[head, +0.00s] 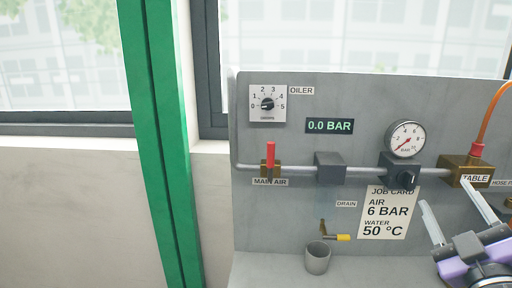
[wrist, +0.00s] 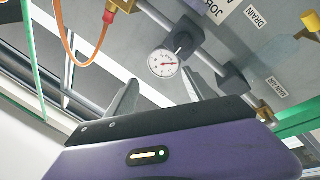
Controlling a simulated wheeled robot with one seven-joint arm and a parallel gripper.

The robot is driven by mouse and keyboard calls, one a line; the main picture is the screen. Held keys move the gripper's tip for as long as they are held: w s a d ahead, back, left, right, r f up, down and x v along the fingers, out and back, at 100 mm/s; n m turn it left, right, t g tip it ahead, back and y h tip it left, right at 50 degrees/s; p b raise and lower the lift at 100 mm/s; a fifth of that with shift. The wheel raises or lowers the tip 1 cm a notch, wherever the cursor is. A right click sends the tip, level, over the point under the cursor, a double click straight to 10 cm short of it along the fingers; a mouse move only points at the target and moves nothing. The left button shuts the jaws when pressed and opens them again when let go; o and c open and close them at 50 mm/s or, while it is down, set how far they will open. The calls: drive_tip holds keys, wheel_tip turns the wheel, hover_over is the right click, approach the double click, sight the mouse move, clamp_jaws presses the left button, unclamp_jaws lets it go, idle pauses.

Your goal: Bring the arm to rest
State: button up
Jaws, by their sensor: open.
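My gripper (head: 446,194) is at the lower right of the head view, in front of the panel's right part. Its two pale fingers are spread apart with nothing between them. In the wrist view my gripper (wrist: 160,75) also shows open and empty, with the pressure gauge (wrist: 163,65) visible beyond and between the fingers. The purple gripper body fills the bottom of that view. Most of my arm is outside the head view.
The grey panel (head: 285,215) carries a red main air handle (head: 270,155) standing upright, a display (head: 330,126) reading 0.0 BAR, an oiler dial (head: 267,104) and a yellow drain handle (head: 343,237). A grey cup (head: 317,259) stands below. An orange hose (head: 489,110) rises at right.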

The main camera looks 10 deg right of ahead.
drive_tip(key=s+a+f+m+g+y, duration=0.2)
drive_tip(key=s+a+f+y, duration=0.2)
drive_tip(key=s+a+f, duration=0.7)
drive_tip(key=s+a+f+m+g+y+p, duration=0.1)
drive_tip(key=s+a+f+m+g+y, duration=0.1)
drive_tip(key=s+a+f, duration=0.9)
drive_tip(key=s+f+m+y, duration=0.1)
drive_tip(key=s+f+y, duration=0.1)
drive_tip(key=s, duration=0.6)
drive_tip(key=shift+f+g, duration=0.4)
drive_tip(key=shift+f, duration=0.3)
drive_tip(key=shift+a, duration=0.1)
